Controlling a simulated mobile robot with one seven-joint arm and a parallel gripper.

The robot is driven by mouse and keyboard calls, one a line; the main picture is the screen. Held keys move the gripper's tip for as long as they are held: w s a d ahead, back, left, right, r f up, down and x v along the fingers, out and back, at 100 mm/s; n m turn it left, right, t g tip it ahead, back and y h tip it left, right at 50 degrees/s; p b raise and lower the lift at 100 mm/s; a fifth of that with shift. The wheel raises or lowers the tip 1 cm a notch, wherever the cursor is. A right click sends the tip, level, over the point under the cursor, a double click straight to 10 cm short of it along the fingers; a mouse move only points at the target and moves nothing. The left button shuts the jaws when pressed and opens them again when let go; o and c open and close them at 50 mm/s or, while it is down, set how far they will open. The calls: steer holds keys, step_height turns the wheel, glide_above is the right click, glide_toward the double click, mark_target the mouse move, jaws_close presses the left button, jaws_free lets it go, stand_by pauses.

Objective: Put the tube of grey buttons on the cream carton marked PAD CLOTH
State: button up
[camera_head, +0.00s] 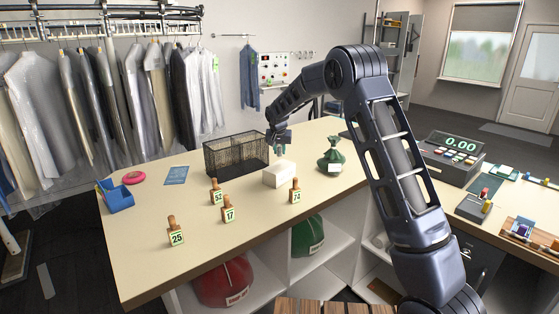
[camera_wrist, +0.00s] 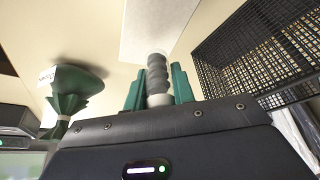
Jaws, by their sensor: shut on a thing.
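The cream carton (camera_head: 279,174) stands on the counter, right of the black wire basket. Its pale top also shows at the top of the wrist view (camera_wrist: 150,28); I cannot read any marking. My gripper (camera_head: 281,149) is above the carton, pointing down. In the wrist view its green fingers are shut on the tube of grey buttons (camera_wrist: 157,73), a stack of dark grey discs with a pale end. The tube appears in front of the carton's top there; I cannot tell whether they touch. In the head view the tube is too small to make out clearly.
The black wire basket (camera_head: 236,153) stands close left of the carton, and a tied green bag (camera_head: 331,158) to its right. Several numbered wooden stamps, such as 74 (camera_head: 295,191) and 17 (camera_head: 228,209), stand in front. The counter's front left (camera_head: 140,255) is clear.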

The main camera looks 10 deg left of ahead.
mark_target(280, 166)
steer(key=shift+f, duration=2.4)
steer(key=shift+f, duration=0.2)
steer(key=o, duration=1)
steer(key=shift+r, duration=0.1)
